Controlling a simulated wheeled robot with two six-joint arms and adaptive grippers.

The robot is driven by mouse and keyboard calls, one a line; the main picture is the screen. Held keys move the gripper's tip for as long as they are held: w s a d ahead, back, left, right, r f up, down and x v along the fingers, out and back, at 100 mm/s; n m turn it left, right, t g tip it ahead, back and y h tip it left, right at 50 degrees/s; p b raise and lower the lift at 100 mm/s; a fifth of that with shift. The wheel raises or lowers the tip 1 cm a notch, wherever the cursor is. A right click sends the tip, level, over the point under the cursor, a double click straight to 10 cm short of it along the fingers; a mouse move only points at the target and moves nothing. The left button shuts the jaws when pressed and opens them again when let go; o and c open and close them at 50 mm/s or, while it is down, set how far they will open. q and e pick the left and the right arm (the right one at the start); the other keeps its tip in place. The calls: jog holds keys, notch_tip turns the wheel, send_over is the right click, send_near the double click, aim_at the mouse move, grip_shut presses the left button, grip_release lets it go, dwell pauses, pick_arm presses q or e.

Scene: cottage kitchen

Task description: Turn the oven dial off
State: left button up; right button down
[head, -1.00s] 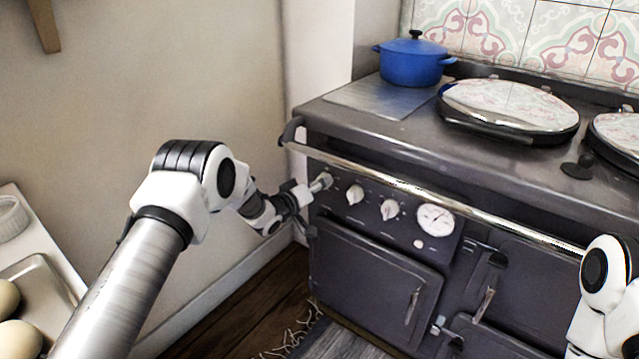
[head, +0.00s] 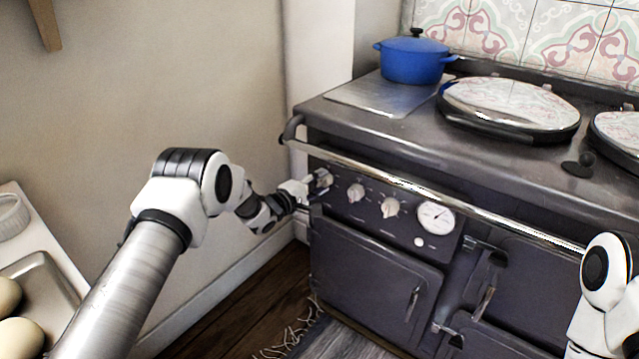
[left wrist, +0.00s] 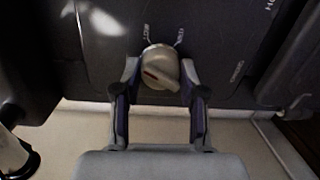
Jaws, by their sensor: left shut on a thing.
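The dial (left wrist: 159,66) is a pale round knob with a raised grip and a red mark, on the oven's dark front panel. In the left wrist view it sits between the fingertips of my left gripper (left wrist: 160,88), which is shut on it. In the head view my left gripper (head: 314,186) reaches the leftmost knob of the panel and partly hides it. Two similar pale knobs (head: 356,193) (head: 389,207) are to its right on the oven (head: 375,275). My right gripper is out of view; only part of my right arm shows at the right edge.
A chrome rail (head: 430,195) runs across the oven front just above the knobs. A round gauge (head: 436,216) is right of them. A blue pot (head: 412,62) stands on the stove top. The wall is close on the left. A counter with a tray (head: 45,285) is at lower left.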

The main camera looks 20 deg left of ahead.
pick_arm(q)
jog(key=n, duration=0.5)
jog(key=shift+n+b, duration=0.3)
dwell(0.4)
jog(key=o, duration=1.1)
jog(key=shift+f, duration=0.1)
jog(key=shift+o, duration=0.2)
jog(key=v, duration=1.2)
jog(key=shift+f, duration=0.3)
jog(key=shift+a+f, duration=0.1)
